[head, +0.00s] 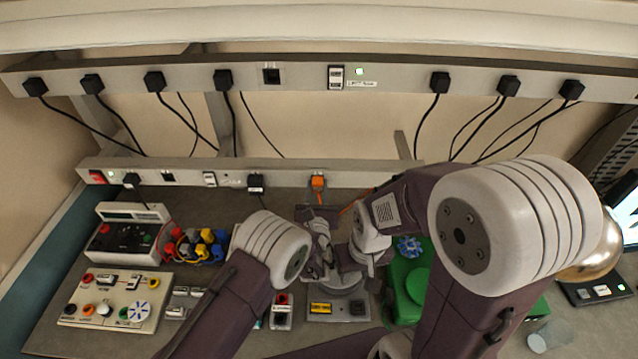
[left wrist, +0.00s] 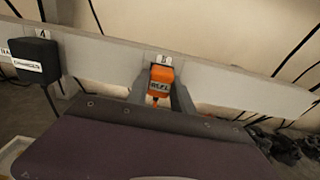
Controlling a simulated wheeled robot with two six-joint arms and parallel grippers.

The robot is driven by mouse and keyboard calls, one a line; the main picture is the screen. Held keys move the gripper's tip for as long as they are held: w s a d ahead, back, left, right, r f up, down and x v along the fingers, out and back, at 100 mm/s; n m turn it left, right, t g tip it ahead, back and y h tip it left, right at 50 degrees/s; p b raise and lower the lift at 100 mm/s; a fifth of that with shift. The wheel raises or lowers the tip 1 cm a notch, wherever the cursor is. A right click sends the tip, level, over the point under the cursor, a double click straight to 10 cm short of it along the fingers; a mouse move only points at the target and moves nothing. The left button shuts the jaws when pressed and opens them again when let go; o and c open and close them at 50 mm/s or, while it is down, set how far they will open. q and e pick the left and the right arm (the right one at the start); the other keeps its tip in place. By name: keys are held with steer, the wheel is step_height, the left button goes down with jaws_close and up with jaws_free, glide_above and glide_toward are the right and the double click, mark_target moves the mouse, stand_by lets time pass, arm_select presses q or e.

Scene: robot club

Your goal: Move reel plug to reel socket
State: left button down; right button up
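The orange reel plug (head: 318,184) is at the lower rail, near the right part of its socket row. In the left wrist view the plug (left wrist: 161,80) carries a reel label and sits against the rail below a tag marked B. I cannot tell which opening is the reel socket.
A black charger plug (head: 255,184) is left of the orange plug. Several black plugs fill the upper rail (head: 305,77), which has an empty-looking socket (head: 271,76). A green reel (head: 408,290), control boxes (head: 110,298) and coloured leads (head: 200,244) crowd the bench.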

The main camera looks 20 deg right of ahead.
mark_target(317, 189)
arm_select(q)
steer(key=c, duration=1.6)
jaws_free()
steer(key=shift+c, duration=0.2)
jaws_close()
steer(key=shift+s+f, duration=0.1)
steer(key=shift+s, duration=0.15)
steer(key=shift+s+a, duration=0.25)
steer(key=shift+s, duration=0.4)
steer(key=shift+s, duration=0.3)
steer(key=shift+v, duration=1.65)
steer(key=shift+a, duration=0.1)
